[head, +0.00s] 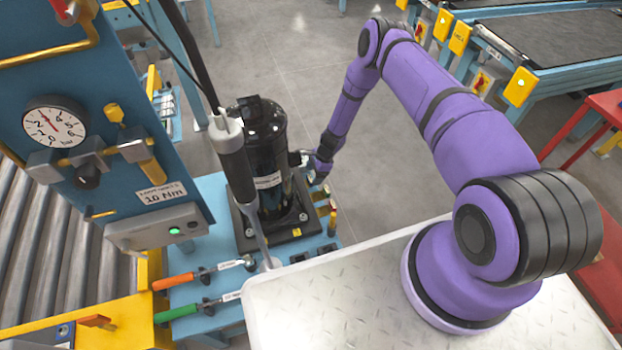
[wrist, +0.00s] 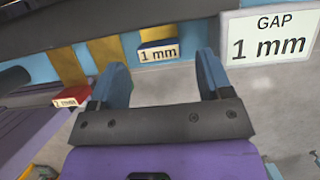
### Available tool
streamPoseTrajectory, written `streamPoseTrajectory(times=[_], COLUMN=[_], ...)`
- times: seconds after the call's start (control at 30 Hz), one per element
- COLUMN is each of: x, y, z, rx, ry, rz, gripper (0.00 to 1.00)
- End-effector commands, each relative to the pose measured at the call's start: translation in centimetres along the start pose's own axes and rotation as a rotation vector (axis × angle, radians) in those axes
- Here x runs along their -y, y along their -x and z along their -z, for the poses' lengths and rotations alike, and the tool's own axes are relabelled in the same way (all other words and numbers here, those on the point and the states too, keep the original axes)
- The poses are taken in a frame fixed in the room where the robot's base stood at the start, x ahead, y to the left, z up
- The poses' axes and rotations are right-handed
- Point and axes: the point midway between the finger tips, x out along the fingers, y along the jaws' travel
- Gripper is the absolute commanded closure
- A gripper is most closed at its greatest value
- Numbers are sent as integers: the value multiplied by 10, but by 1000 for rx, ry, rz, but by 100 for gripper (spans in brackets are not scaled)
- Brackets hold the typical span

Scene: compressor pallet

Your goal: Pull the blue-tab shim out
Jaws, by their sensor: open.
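In the wrist view, a small tab marked "1 mm" (wrist: 158,52), with a white label and blue edging, sits at top centre below a dark plate edge. A brass-yellow strip shows just above it. My gripper (wrist: 162,64) is open, with its two blue fingers either side of the tab and nothing held between them. I cannot tell how far the tab is from the fingertips. In the head view my gripper (head: 319,172) is small, at the right side of the black compressor (head: 265,150); the blue-tab shim cannot be made out there.
A red tab marked "2 mm" (wrist: 72,97) lies left of my fingers. A white "GAP 1 mm" sign (wrist: 268,38) stands right of them. A hanging tool (head: 235,160) is in front of the compressor. The blue pallet (head: 210,190) holds orange- and green-handled tools. Open floor lies beyond.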

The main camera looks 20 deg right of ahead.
Motion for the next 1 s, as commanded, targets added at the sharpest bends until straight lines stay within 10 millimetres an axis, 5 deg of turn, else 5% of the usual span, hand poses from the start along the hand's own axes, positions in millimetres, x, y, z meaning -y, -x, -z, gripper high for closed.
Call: streamPoseTrajectory(times=[0.23,0.63,0.93,1.0], x=[0,0,0,0], y=[-28,-33,-33,-32], z=[0,0,0,1], rx=[0,0,0,0], ry=[0,0,0,0], rz=[0,0,0,0], gripper=[28,28,96,96])
